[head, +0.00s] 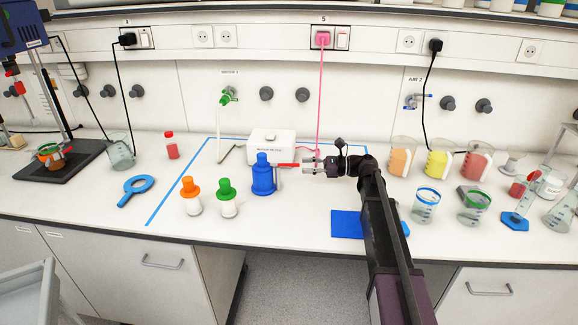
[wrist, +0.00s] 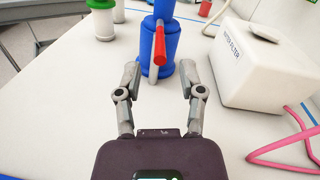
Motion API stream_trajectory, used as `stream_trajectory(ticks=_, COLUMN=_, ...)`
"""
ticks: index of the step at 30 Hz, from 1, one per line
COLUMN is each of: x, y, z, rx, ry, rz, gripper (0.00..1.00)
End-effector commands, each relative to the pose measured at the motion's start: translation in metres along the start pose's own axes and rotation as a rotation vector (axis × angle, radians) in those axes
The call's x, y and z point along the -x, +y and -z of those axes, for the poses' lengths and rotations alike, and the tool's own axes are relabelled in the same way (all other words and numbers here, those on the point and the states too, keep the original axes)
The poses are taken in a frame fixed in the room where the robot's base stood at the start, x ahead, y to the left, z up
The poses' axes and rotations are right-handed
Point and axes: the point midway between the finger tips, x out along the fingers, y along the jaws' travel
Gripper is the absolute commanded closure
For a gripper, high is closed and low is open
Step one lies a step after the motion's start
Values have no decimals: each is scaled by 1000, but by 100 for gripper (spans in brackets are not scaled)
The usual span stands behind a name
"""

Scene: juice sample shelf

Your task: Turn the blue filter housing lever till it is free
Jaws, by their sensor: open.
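The blue filter housing (head: 263,182) stands upright on the bench; it also shows at the top of the wrist view (wrist: 172,45). Its red lever (head: 288,165) sticks out to the right in the head view, toward my gripper. In the wrist view the lever (wrist: 159,45) points toward me, with a thin grey part below it. My gripper (head: 312,167) is level with the lever and to its right. In the wrist view my gripper (wrist: 160,75) is open, its fingers on either side of the lever's line. I cannot tell whether the lever's tip is between the fingertips.
A white box (head: 272,147) stands behind the housing, with a pink cable at its right. An orange-capped bottle (head: 191,196) and a green-capped bottle (head: 228,198) stand left of the housing. A blue ring-headed tool (head: 136,190) lies further left. Beakers stand at right.

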Motion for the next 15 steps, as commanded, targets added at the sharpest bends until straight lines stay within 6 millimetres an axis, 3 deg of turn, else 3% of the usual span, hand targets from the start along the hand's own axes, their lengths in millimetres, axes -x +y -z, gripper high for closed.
stream_trajectory(ticks=9, x=-45, y=0, z=0, rx=0, ry=0, rz=-1, gripper=49)
stream_trajectory(ticks=15, x=-58, y=0, z=0, rx=0, ry=0, rz=0, gripper=49)
